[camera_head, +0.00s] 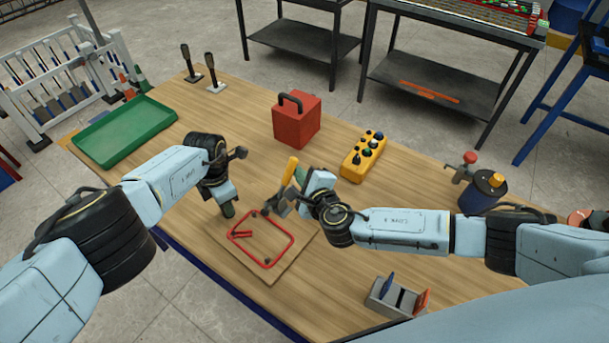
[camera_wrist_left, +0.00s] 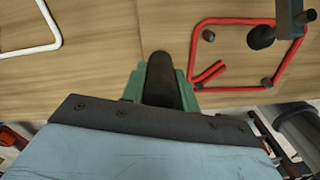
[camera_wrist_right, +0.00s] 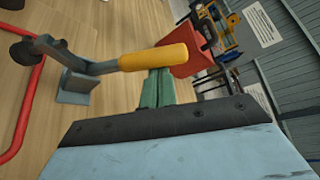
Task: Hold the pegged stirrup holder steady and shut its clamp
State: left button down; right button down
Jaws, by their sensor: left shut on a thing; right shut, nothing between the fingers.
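The stirrup holder is a wooden board (camera_head: 270,268) on the table. A red bent stirrup (camera_head: 262,262) lies on it among dark pegs; it also shows in the left wrist view (camera_wrist_left: 240,21). A grey clamp (camera_head: 277,200) with a yellow handle (camera_head: 291,170) stands at the board's far side, its handle sticking up at a tilt. My left gripper (camera_head: 228,209) is shut on a dark rounded grip (camera_wrist_left: 160,82) at the board's left edge. My right gripper (camera_wrist_right: 157,88) is shut and empty, its fingertips close beside the yellow handle (camera_wrist_right: 153,57); I cannot tell whether they touch.
A red box (camera_head: 296,122) and a yellow button box (camera_head: 362,158) stand behind the clamp. A green tray (camera_head: 125,132) is at far left. A grey slotted holder (camera_head: 385,298) stands at front right. A white bent rod (camera_wrist_left: 35,48) lies left of the board.

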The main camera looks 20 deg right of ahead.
jog(key=shift+s+a+r, duration=0.35)
jog(key=shift+a, duration=0.2)
jog(key=shift+s+a+r, duration=0.35)
jog(key=shift+a, duration=0.15)
jog(key=shift+s+a+r, duration=0.2)
jog(key=shift+s+a, duration=0.45)
jog(key=shift+a, duration=0.2)
jog(key=shift+a, duration=0.2)
jog(key=w+d, duration=0.1)
jog(key=d, duration=0.3)
jog(key=s, duration=0.9)
jog(key=shift+s+d, duration=0.2)
jog(key=shift+d, duration=0.2)
